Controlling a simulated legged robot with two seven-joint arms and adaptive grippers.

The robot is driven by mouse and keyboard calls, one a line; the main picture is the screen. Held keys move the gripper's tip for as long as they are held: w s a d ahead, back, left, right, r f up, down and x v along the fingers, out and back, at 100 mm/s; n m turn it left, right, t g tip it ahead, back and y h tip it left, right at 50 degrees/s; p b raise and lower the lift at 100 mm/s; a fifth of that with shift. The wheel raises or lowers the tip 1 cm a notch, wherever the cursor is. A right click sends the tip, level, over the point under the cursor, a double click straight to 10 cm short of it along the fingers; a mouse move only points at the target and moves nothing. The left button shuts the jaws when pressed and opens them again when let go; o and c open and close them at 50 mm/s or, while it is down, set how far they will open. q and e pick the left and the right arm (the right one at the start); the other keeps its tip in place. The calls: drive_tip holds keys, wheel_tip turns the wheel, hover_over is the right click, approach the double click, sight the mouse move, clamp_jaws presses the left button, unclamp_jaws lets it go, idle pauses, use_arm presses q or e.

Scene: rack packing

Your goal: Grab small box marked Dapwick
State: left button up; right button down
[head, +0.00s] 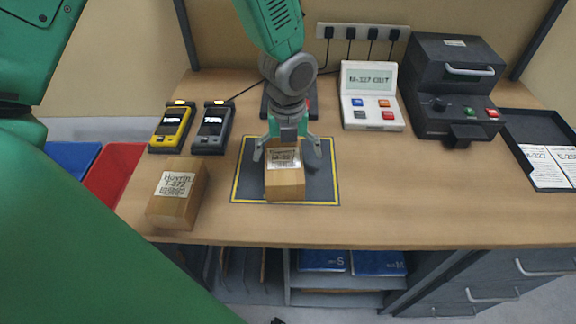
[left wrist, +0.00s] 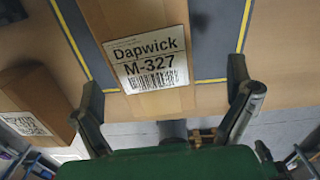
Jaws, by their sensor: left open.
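The small Dapwick box (head: 285,188) is a brown carton on the dark mat with a yellow border in the head view. Its white label, reading Dapwick M-327, shows clearly in the left wrist view, where the box (left wrist: 112,18) fills the top middle. My left gripper (head: 287,158) points down over the far part of the box, with its fingers spread to either side. In the left wrist view my left gripper (left wrist: 165,85) is open with the label between its fingers. I cannot tell whether a finger touches the box. My right gripper is not seen.
Another carton (head: 177,193), labelled Huxrin, stands left of the mat (head: 324,190). Yellow (head: 171,128) and grey (head: 213,128) handheld devices lie behind it. A white display unit (head: 371,97) reading M-327 OUT, a dark machine (head: 457,90) and a black tray (head: 520,120) stand right. The front-right tabletop is clear.

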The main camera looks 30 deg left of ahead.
sight(281, 157)
use_arm(q)
drive_tip(key=shift+a+f, duration=0.35)
drive_tip(key=shift+f, duration=0.25)
drive_tip(key=f, duration=0.2)
drive_tip(key=a+f, duration=0.1)
drive_tip(key=shift+f, duration=0.35)
drive_tip(key=shift+w+d+f, duration=0.1)
drive_tip(key=shift+w+f, duration=0.05)
drive_tip(key=shift+f, duration=0.3)
drive_tip(key=shift+d+r, duration=0.15)
drive_tip(key=shift+d, duration=0.1)
drive_tip(key=c, duration=1.3)
drive_tip(key=shift+a, duration=0.1)
drive_tip(key=shift+a, duration=0.1)
